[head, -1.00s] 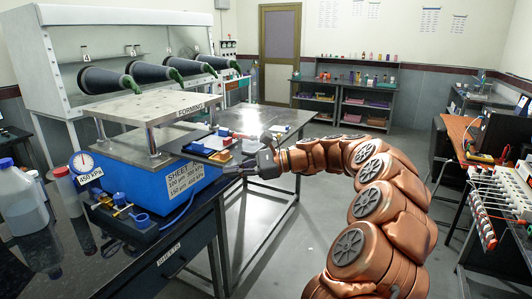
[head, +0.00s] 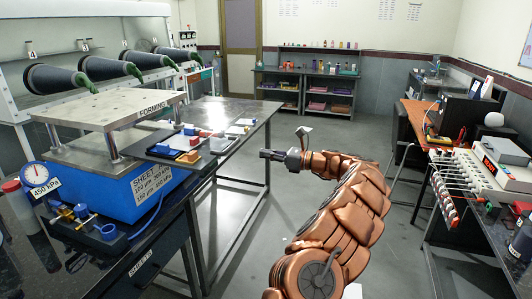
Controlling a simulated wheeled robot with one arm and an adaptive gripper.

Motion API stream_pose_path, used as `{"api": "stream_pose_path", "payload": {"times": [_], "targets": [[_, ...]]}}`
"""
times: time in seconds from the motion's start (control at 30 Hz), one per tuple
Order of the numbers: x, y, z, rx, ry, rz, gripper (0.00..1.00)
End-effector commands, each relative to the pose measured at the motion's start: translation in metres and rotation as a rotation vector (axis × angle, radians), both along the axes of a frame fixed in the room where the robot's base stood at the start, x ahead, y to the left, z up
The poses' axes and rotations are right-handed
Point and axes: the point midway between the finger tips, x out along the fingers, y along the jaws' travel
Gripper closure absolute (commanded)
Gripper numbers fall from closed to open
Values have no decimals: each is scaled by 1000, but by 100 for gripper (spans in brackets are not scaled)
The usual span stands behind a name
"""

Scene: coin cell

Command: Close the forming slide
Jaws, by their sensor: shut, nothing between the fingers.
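The forming press has a blue base (head: 130,198) and a pale upper plate (head: 112,105) on posts, labelled FORMING. A dark flat slide (head: 146,150) sticks out of the press's right side, between the base and the upper plate. Small blue, red and yellow pieces (head: 182,143) sit on or just behind its outer part; I cannot tell which. My gripper (head: 264,155) is to the right of the slide, clear of it, pointing left. It is shut and empty. The inner part of the slide is hidden inside the press.
A round gauge (head: 40,178) reading 450 kPa and a valve block (head: 88,228) stand at the press's left front. A metal table (head: 235,110) with small items lies behind the slide. Open floor (head: 240,240) lies below my gripper. A bench with instruments (head: 490,195) stands at right.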

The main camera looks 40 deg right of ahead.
Motion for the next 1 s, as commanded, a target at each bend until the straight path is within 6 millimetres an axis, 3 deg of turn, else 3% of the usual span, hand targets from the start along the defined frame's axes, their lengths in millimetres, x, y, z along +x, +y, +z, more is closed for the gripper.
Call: {"api": "stream_pose_path", "payload": {"times": [0.5,0.73,1.0], "targets": [[74,45,2,0,2,-1,100],[91,55,1,0,0,-1,100],[94,56,0,-1,-1,-2,100]]}}
